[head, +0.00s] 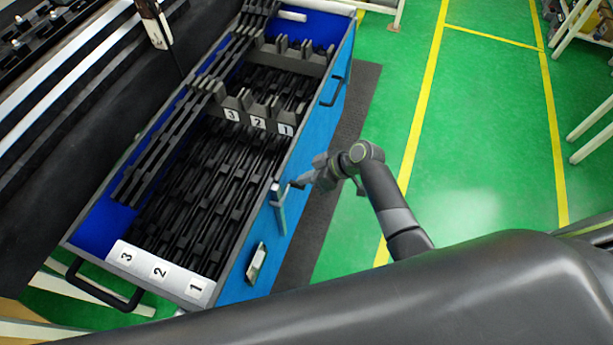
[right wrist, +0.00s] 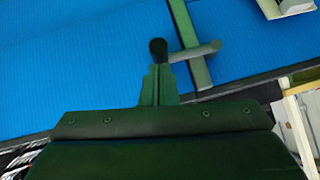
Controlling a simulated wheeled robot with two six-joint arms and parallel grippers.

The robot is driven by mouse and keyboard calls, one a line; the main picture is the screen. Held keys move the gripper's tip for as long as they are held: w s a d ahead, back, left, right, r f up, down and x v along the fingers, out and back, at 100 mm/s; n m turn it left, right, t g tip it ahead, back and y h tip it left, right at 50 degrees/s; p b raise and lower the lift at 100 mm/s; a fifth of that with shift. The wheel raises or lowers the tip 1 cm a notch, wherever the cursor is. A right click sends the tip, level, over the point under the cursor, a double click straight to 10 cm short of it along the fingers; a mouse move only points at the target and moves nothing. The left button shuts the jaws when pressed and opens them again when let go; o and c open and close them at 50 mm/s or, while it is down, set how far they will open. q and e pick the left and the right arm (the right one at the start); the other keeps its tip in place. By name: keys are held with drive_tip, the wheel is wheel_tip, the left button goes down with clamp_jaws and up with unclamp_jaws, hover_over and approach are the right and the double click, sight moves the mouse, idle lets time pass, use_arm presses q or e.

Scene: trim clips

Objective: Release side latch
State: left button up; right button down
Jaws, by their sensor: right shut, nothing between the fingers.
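The side latch (head: 279,208) is a grey upright bar on the blue side wall of the long cart. In the right wrist view the latch (right wrist: 195,62) has a short crossways lever (right wrist: 192,51) ending in a black knob (right wrist: 158,46). My right gripper (head: 304,182) reaches in from the right beside the latch's upper end. In the wrist view its shut, empty fingers (right wrist: 160,78) point at the knob and overlap its lower edge; I cannot tell whether they touch. My left gripper is not in view.
The blue cart (head: 335,80) holds rows of black trim strips (head: 205,180) with numbered labels (head: 160,272). A small pale fitting (head: 256,262) and a black handle (head: 335,91) sit on the same side wall. Green floor (head: 490,130) is open to the right.

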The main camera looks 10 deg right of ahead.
sight(307, 187)
drive_tip(key=shift+f, duration=0.1)
drive_tip(key=f+m+g+y+b, duration=0.1)
drive_tip(key=f+b, duration=0.1)
drive_tip(key=b, duration=0.1)
drive_tip(key=f+m+g+y+b, duration=0.1)
drive_tip(key=f+g+y+b, duration=0.1)
drive_tip(key=b, duration=0.2)
drive_tip(key=f+m+g+y+b, duration=0.1)
drive_tip(key=f+b, duration=0.2)
drive_tip(key=b, duration=0.1)
drive_tip(key=shift+w+d+m, duration=0.2)
drive_tip(key=shift+w+m, duration=0.05)
drive_tip(key=shift+m, duration=0.05)
drive_tip(key=shift+s+a+g+y, duration=0.1)
drive_tip(key=shift+s+g+y, duration=0.05)
drive_tip(key=shift+g+y, duration=0.25)
drive_tip(key=shift+r+p, duration=0.55)
drive_tip(key=shift+r, duration=0.3)
